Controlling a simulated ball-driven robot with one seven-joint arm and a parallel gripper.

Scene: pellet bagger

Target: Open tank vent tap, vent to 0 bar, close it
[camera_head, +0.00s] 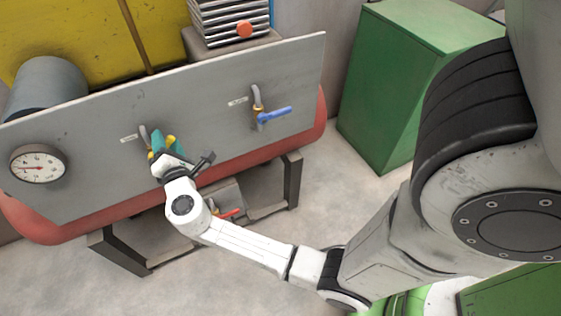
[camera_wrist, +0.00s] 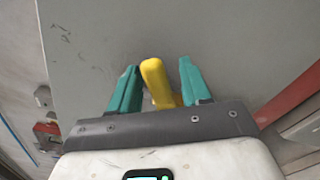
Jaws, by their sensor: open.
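A grey panel (camera_head: 205,110) on the front of a red tank (camera_head: 50,226) carries two taps with small labels I cannot read. The right tap has a blue lever (camera_head: 274,115) pointing right. The left tap has a yellow lever (camera_wrist: 156,80), mostly hidden by my gripper in the head view. My gripper (camera_head: 163,145) is open at this left tap. In the wrist view its teal fingers (camera_wrist: 158,72) stand on either side of the yellow lever, with gaps showing. A round gauge (camera_head: 38,165) sits at the panel's left; its needle points left, but its figures are too small to read.
A small red lever (camera_head: 228,213) shows low under the tank, beside my forearm. A dark stand (camera_head: 292,180) bears the tank. A green cabinet (camera_head: 390,90) stands to the right. A finned block with an orange knob (camera_head: 244,29) is above the panel. Floor in front is partly clear.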

